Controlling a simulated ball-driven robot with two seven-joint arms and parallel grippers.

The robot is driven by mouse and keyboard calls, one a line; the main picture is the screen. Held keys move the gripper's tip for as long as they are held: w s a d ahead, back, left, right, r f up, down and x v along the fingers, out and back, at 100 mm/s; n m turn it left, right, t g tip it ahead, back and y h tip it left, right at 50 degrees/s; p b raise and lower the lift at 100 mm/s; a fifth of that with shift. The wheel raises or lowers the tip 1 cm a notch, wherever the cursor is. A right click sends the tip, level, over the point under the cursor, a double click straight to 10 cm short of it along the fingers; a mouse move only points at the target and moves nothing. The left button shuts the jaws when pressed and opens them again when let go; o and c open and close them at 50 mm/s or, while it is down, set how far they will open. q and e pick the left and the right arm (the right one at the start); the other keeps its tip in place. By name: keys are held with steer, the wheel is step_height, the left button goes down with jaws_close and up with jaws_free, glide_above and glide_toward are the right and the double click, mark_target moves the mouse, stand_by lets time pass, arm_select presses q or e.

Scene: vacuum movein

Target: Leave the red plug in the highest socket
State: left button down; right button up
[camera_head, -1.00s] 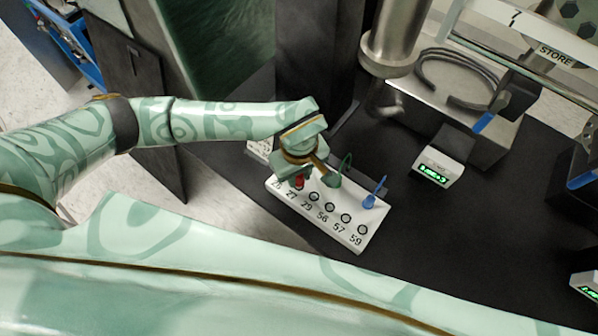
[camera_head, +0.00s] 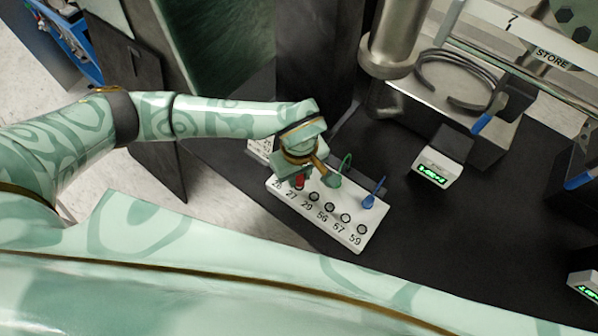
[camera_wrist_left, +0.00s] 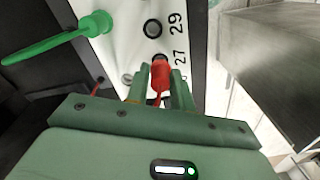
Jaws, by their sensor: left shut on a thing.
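My left gripper (camera_head: 303,177) is shut on the red plug (camera_head: 299,182) at the near left part of the white socket panel (camera_head: 328,228). In the left wrist view the red plug (camera_wrist_left: 160,75) sits between the two green fingers, its tip over the dark ring beside the label 27. I cannot tell how deep it is in. A red cord shows to the left of the fingers. Open black-ringed sockets run along the panel by labels 29, 56, 57 and 59; the 59 socket (camera_head: 362,229) is at the right end. My right gripper is not in view.
A green plug (camera_head: 336,181) and a blue plug (camera_head: 370,200) stand in the panel's back row. A white box with a green display (camera_head: 437,168) stands right of the panel. A steel column (camera_head: 390,45) rises behind.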

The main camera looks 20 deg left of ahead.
arm_select(q)
steer(key=shift+f, duration=0.3)
steer(key=shift+f+b, duration=0.7)
steer(key=shift+f, duration=0.15)
stand_by(0.6)
steer(key=c, duration=1.1)
jaws_free()
steer(key=shift+r, duration=0.1)
step_height(320, 180, up, 16)
steer(key=shift+r+p, duration=0.1)
steer(key=shift+p, duration=0.45)
